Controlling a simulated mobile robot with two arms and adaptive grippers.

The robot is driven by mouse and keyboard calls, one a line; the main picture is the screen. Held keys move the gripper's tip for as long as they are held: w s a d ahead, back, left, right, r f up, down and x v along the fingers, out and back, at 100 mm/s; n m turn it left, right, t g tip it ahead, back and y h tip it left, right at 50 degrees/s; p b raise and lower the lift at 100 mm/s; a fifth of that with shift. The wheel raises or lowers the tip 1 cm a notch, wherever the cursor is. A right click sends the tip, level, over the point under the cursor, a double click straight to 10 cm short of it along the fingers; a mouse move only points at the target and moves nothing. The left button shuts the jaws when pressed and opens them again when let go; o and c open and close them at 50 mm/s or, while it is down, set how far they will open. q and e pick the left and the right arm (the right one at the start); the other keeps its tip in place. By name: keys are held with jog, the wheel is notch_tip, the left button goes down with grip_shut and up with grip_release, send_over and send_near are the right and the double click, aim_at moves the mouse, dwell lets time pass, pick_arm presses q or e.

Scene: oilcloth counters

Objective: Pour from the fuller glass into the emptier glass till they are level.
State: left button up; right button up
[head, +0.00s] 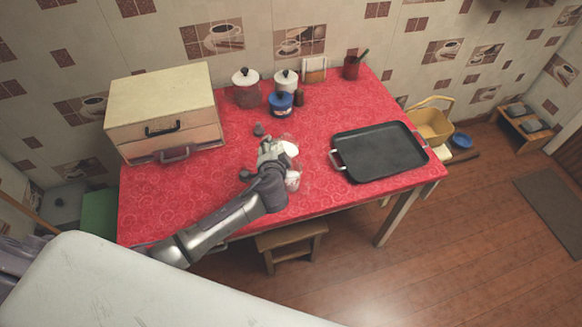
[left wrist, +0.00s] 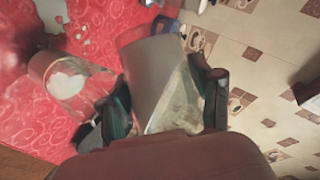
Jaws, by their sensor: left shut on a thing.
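My left gripper (head: 270,152) is over the red counter, shut on a glass (left wrist: 158,75). In the left wrist view its two dark fingers (left wrist: 163,98) are on either side of this glass, which looks greyish and see-through and is tilted in the picture. A second clear glass (left wrist: 92,88) with white liquid in it is beside it, to the left in that view. In the head view white liquid (head: 290,149) and a clear glass (head: 293,183) show beside the gripper, partly hidden by it. The two liquid levels cannot be compared. My right gripper is out of view.
The red counter (head: 225,130) holds a dark tray (head: 380,152) to the right and a cream drawer box (head: 160,95) at the left. Small dark objects lie near the gripper. The front left counter is clear.

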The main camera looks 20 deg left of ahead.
pick_arm(q)
jog(key=shift+d, duration=0.2)
dwell(0.4)
jog(key=shift+s+a+m+y, duration=0.1)
jog(key=shift+a+m+y, duration=0.2)
jog(key=shift+a, duration=0.05)
dwell(1.3)
